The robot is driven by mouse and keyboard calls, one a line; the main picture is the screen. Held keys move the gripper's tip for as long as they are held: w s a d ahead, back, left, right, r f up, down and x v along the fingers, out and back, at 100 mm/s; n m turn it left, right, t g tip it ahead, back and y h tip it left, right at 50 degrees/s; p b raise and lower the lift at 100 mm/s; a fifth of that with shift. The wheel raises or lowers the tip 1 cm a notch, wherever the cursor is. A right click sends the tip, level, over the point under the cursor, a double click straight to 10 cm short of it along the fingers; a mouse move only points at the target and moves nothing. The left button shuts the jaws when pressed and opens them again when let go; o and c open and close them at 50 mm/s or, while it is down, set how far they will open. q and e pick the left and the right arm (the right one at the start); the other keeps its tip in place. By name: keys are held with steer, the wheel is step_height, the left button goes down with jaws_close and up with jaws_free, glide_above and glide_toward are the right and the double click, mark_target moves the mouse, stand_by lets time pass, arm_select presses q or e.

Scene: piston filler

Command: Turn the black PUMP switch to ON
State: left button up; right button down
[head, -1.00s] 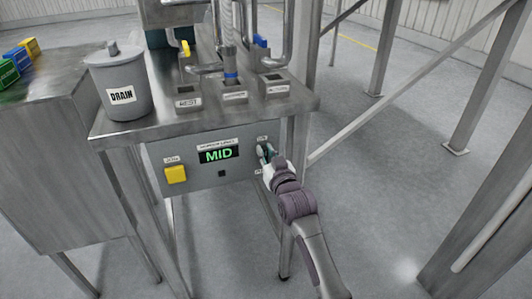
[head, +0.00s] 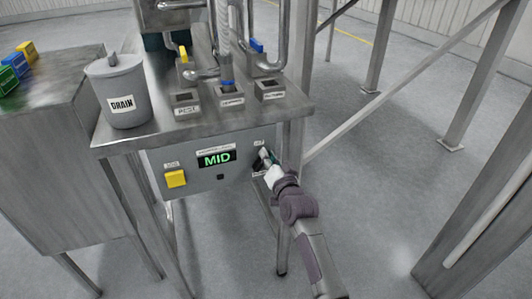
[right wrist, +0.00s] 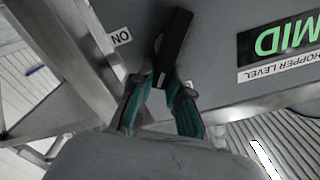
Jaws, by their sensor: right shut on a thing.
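My right gripper (head: 267,160) is at the right end of the grey control panel (head: 235,172). In the right wrist view its teal-and-black fingers (right wrist: 161,84) are shut on the near end of the black switch handle (right wrist: 176,38). The handle is tilted in that view. An ON label (right wrist: 121,37) is on the panel to the left of the handle there, and it shows above the gripper in the head view (head: 259,142). In the head view the gripper hides most of the switch. My left gripper is not in view.
The panel also has a yellow button (head: 175,179) and a green MID display (head: 216,158). A grey DRAIN pot (head: 124,95) stands on the steel table (head: 150,137) above it. Steel posts and a diagonal brace (head: 350,130) stand to the right, with open floor between.

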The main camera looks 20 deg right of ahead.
steer(key=m, duration=0.3)
steer(key=f+m, duration=0.1)
steer(key=m, duration=0.3)
steer(key=d+f+m, duration=0.1)
steer(key=m, duration=0.2)
steer(key=shift+d+f+p, duration=0.1)
steer(key=shift+p, duration=0.25)
steer(key=shift+m, duration=0.4)
steer(key=c, duration=1.1)
jaws_free()
steer(key=s, duration=1.2)
steer(key=shift+d, duration=0.2)
